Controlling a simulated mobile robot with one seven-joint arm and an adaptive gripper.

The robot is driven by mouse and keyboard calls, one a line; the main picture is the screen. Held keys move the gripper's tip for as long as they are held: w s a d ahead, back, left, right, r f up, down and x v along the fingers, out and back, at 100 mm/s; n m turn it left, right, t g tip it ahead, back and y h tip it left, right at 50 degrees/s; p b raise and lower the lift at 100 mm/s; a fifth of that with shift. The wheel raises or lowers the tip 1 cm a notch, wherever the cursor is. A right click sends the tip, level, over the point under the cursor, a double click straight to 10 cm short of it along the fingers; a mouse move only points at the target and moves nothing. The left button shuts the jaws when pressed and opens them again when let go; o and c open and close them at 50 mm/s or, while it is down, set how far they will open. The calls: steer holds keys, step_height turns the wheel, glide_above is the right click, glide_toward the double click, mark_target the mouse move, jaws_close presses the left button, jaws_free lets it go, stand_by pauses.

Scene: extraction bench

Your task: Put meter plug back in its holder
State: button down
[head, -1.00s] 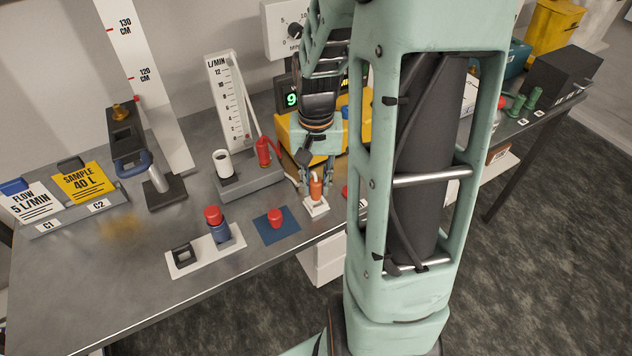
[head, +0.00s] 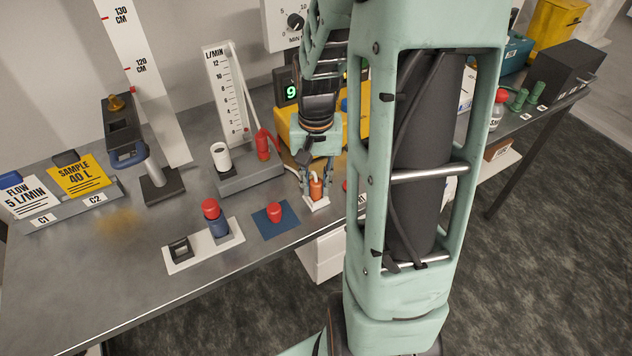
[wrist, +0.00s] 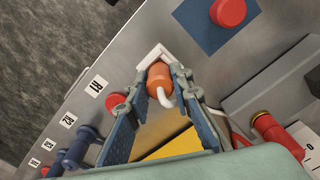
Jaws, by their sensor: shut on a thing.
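The meter plug, an orange cylinder (head: 316,188), stands upright at the small white holder (head: 316,204) near the bench's front edge. My gripper (head: 317,186) points down with its fingers on either side of the plug, shut on it. In the wrist view, the plug (wrist: 159,77) sits between my fingertips (wrist: 160,80), with a pale cable curving from its top. The holder's white rim (wrist: 150,54) shows just beyond it. I cannot tell how deep the plug sits in the holder, as the fingers and plug hide its inside.
A red knob on a blue mat (head: 262,228) lies left of the holder. Behind stand a grey flowmeter base with a red fitting (head: 263,146) and a yellow meter case (head: 290,133). A white plate (head: 200,257) holds a red-capped blue bottle. The bench's left front is clear.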

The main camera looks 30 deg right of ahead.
steer(key=c, duration=1.6)
jaws_free()
steer(key=shift+r, duration=0.1)
step_height(320, 180, up, 12)
steer(key=shift+f, duration=0.1)
